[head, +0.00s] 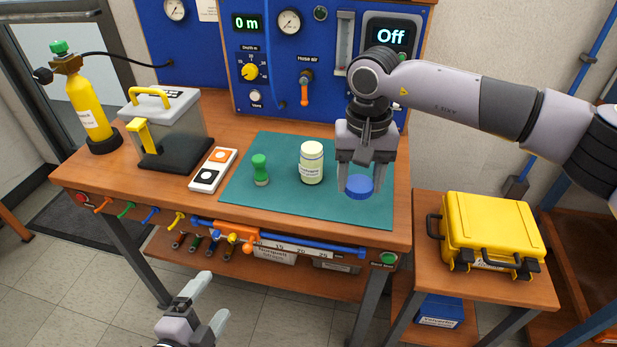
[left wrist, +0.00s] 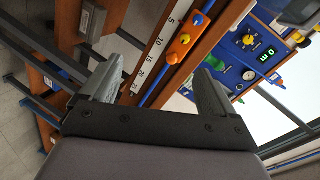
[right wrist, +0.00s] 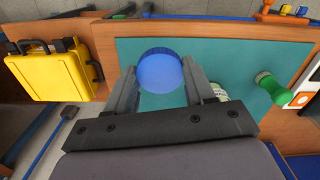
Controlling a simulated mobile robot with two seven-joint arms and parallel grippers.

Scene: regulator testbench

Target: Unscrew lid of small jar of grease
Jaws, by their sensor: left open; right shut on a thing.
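A cream jar with a printed label and pale top (head: 311,162) stands upright on the teal mat (head: 285,205). My right gripper (head: 359,184) is to the right of the jar, fingers pointing down, shut on a round blue lid (head: 359,189). The blue lid also shows between the fingertips in the right wrist view (right wrist: 160,70). I cannot tell whether the lid touches the mat. In the right wrist view the jar (right wrist: 217,92) is partly hidden behind a finger. My left gripper (head: 212,300) is open and empty, low in front of the bench.
A yellow case (head: 490,230) sits on the side table. The mat's front left is clear.

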